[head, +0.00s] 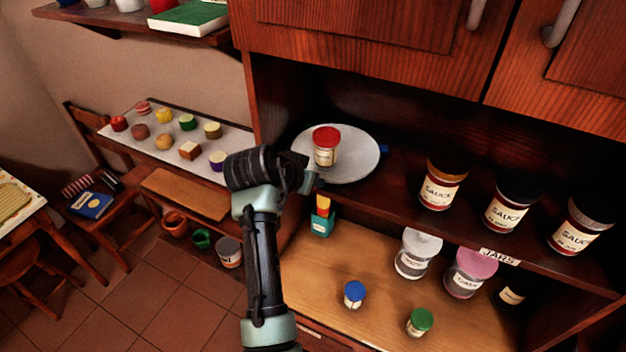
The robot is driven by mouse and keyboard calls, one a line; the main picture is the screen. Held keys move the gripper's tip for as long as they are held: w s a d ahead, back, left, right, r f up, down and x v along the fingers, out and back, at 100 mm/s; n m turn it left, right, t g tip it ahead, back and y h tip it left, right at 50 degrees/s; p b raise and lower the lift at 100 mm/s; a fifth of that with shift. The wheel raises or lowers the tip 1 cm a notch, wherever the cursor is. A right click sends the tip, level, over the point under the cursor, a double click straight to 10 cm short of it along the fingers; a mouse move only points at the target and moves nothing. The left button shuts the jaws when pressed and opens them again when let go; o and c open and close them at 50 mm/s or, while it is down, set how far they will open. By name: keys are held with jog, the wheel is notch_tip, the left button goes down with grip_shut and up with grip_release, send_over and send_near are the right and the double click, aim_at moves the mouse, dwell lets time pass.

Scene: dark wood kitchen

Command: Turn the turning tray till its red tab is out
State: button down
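The turning tray (359,166) is a round pale grey disc on the cupboard shelf, at the upper middle of the head view. A jar with a red lid (326,147) stands upright on its left part. A small blue tab (384,149) sticks out at the tray's right rim. I see no red tab; part of the left rim is hidden behind my gripper. My gripper (311,177) is at the tray's front left edge, beside the red-lidded jar. Its fingers are small and dark here, so I cannot tell whether they are open or touch the rim.
Several sauce jars (441,186) stand on the same shelf to the right. Below are jars with white (422,243) and pink (475,262) lids, small blue-lidded (354,294) and green-lidded (420,321) jars, and stacked blocks (322,221). Cupboard doors (370,30) hang above the tray.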

jog(key=shift+r, duration=0.1)
dwell(0.3)
jog(key=c, duration=0.7)
grip_release()
jog(key=b+v, duration=0.3)
jog(key=v, duration=1)
jog(key=shift+b, duration=0.4)
